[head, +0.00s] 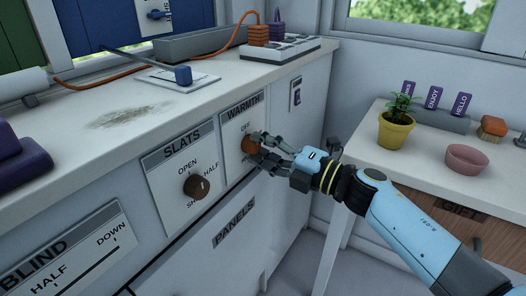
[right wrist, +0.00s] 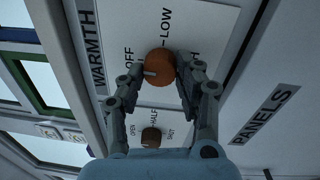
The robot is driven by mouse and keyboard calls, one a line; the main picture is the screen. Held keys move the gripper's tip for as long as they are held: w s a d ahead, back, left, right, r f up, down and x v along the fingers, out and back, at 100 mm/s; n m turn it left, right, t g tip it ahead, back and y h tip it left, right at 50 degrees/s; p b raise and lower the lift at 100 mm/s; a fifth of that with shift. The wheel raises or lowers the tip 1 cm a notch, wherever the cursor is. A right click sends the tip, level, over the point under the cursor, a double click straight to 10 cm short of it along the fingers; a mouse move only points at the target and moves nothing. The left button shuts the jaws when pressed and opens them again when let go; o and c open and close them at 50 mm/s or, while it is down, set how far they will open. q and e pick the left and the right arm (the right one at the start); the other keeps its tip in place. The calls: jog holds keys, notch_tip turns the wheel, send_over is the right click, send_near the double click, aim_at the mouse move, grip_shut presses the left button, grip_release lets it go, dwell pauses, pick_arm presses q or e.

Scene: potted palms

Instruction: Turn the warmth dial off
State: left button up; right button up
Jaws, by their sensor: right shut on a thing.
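The warmth dial (head: 249,145) is an orange-brown round knob on the white WARMTH panel (head: 234,117) of the cabinet front. My right gripper (head: 256,148) is shut on this dial, with a finger on each side of it. In the right wrist view the dial (right wrist: 159,66) sits between the fingertips (right wrist: 161,70). There the labels OFF, LOW and a partly hidden one lie around it. A pale pointer mark shows on the dial's lower left, on the side of OFF. My left gripper is not in view.
The brown SLATS dial (head: 197,186) is on the panel just left. A small switch (head: 296,92) is to the right. A side table (head: 410,161) bears a potted plant (head: 396,128) and a pink bowl (head: 467,159), near my right arm.

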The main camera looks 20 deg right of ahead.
jog(key=shift+s+f+n, duration=0.1)
jog(key=shift+f+n, duration=0.05)
jog(key=shift+n, duration=0.25)
jog(key=o, duration=1.1)
jog(key=shift+o, duration=0.2)
jog(key=v, duration=1.2)
